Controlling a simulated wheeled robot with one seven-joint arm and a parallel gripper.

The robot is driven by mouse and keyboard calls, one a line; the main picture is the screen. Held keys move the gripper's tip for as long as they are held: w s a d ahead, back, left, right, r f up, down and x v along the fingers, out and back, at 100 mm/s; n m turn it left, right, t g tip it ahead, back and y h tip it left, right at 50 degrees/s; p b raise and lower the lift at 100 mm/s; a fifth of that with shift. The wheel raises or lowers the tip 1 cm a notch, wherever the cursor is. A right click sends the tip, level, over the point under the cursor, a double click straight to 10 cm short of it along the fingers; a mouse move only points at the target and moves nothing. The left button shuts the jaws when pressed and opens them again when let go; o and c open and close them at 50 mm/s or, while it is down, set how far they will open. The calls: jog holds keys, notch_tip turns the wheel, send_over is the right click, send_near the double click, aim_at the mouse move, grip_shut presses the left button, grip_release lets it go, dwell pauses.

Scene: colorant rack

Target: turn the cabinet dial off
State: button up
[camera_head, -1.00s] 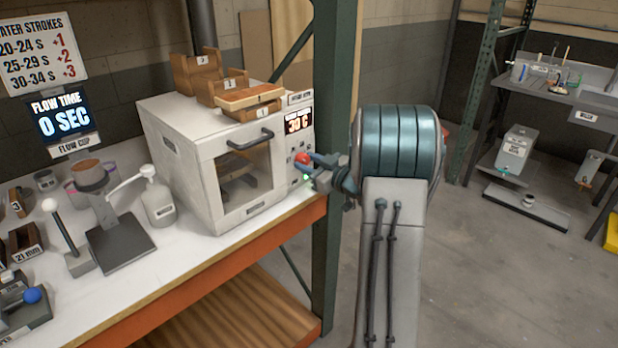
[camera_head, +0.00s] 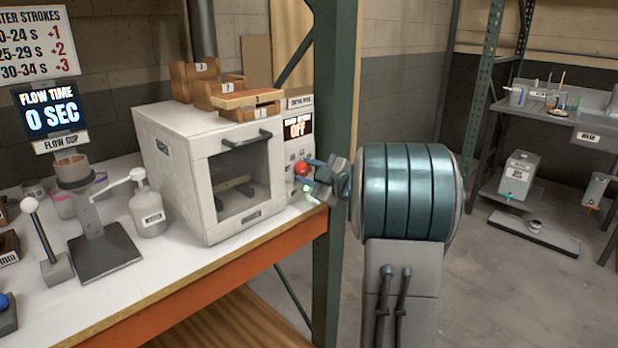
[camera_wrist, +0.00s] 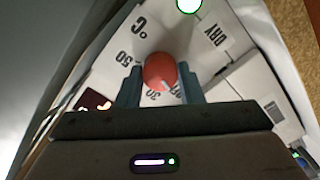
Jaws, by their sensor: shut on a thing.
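The white cabinet (camera_head: 165,160) stands on the bench with its glazed door closed. Its display (camera_head: 299,127) at the top right of the front reads OFF. The red dial (camera_head: 302,168) is on the panel below the display. In the wrist view the dial (camera_wrist: 160,71) is a round red knob with a pale mark at its lower right, with printed numbers around it. My gripper (camera_head: 310,177) reaches the panel from the right. Its two blue-grey fingers (camera_wrist: 160,84) are shut on the dial, one on each side.
A green rack post (camera_head: 335,90) stands just right of the cabinet, close to my arm. Wooden boxes (camera_head: 196,82) sit on top of the cabinet. A white bottle (camera_head: 148,212) and a flow cup stand (camera_head: 104,252) are at its left. A green light (camera_wrist: 188,5) shows on the panel.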

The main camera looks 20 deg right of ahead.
dwell(0.4)
jog(key=o, duration=1)
jog(key=v, duration=1.3)
jog(key=shift+s, duration=0.4)
jog(key=shift+d, duration=0.15)
